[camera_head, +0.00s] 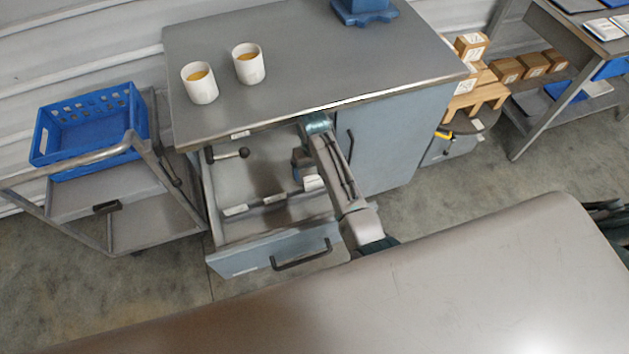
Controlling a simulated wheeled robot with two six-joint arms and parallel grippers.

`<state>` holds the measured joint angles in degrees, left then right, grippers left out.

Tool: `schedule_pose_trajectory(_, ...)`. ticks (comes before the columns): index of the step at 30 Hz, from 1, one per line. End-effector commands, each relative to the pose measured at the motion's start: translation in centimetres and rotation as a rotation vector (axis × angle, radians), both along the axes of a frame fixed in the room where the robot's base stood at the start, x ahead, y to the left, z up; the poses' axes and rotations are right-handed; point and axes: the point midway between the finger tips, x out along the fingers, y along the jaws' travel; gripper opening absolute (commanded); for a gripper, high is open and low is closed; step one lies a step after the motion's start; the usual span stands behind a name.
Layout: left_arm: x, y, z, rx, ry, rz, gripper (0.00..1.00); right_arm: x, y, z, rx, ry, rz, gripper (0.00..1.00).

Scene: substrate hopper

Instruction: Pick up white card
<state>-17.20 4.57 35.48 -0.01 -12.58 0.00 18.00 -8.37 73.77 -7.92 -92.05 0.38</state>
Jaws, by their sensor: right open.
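A small white card (313,182) shows inside the open drawer (268,252) of the grey-blue cabinet, near the drawer's right side. My right arm reaches into the drawer from the lower right, and my right gripper (306,174) points down close by the card. The gripper is open. Its fingertips are small and partly hidden, so I cannot tell whether they touch the card. Two other small white labels, a left one (236,210) and a middle one (274,199), lie along a divider in the drawer. My left gripper is not in view.
Two white cups (200,86) stand on the cabinet top (330,60), above the drawer. A trolley with a blue crate (90,130) stands left.

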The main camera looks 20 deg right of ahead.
Motion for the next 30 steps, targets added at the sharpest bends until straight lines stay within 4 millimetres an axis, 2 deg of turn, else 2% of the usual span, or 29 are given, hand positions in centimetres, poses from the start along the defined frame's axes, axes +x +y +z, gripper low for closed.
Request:
schedule_pose_trajectory(8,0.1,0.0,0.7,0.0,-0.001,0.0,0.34,0.1,-0.2,-2.0,-0.002,0.001,0.0,0.89)
schedule_pose_trajectory(16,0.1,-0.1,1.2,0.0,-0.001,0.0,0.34,0.3,-0.3,-5.4,-0.001,0.001,0.0,0.89)
schedule_pose_trajectory(26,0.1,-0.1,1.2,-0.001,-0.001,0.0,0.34,0.3,-0.2,-6.0,-0.001,-0.002,0.0,0.89)
schedule_pose_trajectory(30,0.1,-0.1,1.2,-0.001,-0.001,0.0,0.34,0.3,-0.2,-6.0,-0.001,-0.002,0.0,0.62)
